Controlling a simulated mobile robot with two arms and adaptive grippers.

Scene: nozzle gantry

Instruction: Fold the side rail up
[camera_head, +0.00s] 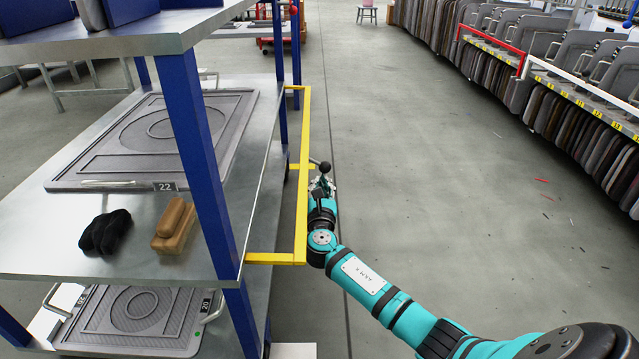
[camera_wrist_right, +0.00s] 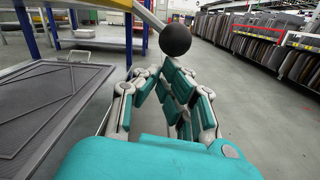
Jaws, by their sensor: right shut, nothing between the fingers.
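The side rail (camera_head: 305,140) is a long yellow bar frame. It sticks out roughly level from the right edge of the shelf rack, with yellow cross arms joining it to the rack. A lever with a black ball knob (camera_head: 325,167) shows just outside the rail. My right gripper (camera_head: 322,185) is beside the rail's outer side, close to the knob. In the right wrist view the black knob (camera_wrist_right: 175,39) and its pale lever are just beyond my shut, empty fingers (camera_wrist_right: 158,80). I cannot tell whether the fingers touch the knob. My left gripper is not in view.
The rack has blue posts (camera_head: 197,150) and grey shelves. A large plate marked 22 (camera_head: 105,165), black gloves (camera_head: 105,232) and brown blocks (camera_head: 174,225) lie on the middle shelf. Racks of panels (camera_head: 540,80) stand at far right.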

